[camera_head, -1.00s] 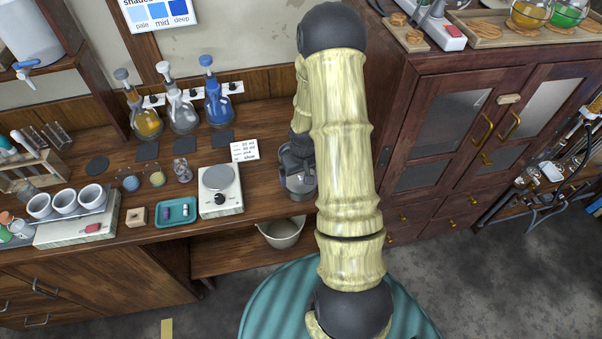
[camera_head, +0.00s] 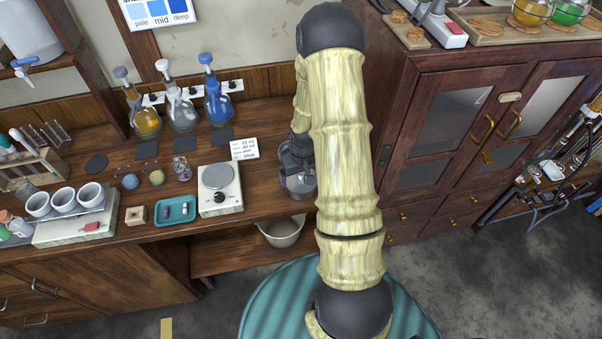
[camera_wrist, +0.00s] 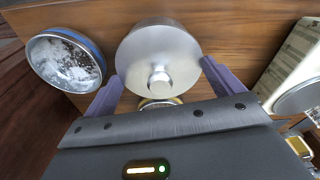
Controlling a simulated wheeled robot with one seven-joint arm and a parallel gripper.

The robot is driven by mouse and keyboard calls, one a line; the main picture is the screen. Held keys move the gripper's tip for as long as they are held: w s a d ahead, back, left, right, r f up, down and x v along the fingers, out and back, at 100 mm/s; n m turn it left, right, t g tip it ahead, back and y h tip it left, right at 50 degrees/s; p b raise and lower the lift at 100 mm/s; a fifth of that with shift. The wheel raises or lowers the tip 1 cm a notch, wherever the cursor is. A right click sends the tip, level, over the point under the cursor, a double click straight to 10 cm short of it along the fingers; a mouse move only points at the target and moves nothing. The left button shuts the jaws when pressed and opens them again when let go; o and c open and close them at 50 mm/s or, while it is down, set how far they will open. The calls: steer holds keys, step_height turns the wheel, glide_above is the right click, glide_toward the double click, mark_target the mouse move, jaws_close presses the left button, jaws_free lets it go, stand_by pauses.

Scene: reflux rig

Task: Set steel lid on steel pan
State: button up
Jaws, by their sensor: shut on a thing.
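The steel lid (camera_wrist: 160,48) is a round, shiny disc with a knob, seen from above in the wrist view. My gripper (camera_wrist: 161,76) has its purple fingers at both sides of the lid, shut on it. In the head view my gripper (camera_head: 297,158) is at the counter's right part, partly hidden by my arm. A round steel vessel (camera_head: 299,187), which looks like the steel pan, is just below it. The lid hides what is under it in the wrist view, so I cannot tell whether it touches the pan.
A blue-rimmed round container (camera_wrist: 66,62) with whitish contents is left of the lid in the wrist view. A white hotplate (camera_head: 220,190) stands left of my gripper. A card (camera_head: 244,149) lies behind. A pale bucket (camera_head: 282,231) is on the lower shelf.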

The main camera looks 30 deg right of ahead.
steer(key=shift+f, duration=0.1)
steer(key=o, duration=0.7)
steer(key=shift+c, duration=0.2)
step_height(320, 180, up, 9)
steer(key=p, duration=0.7)
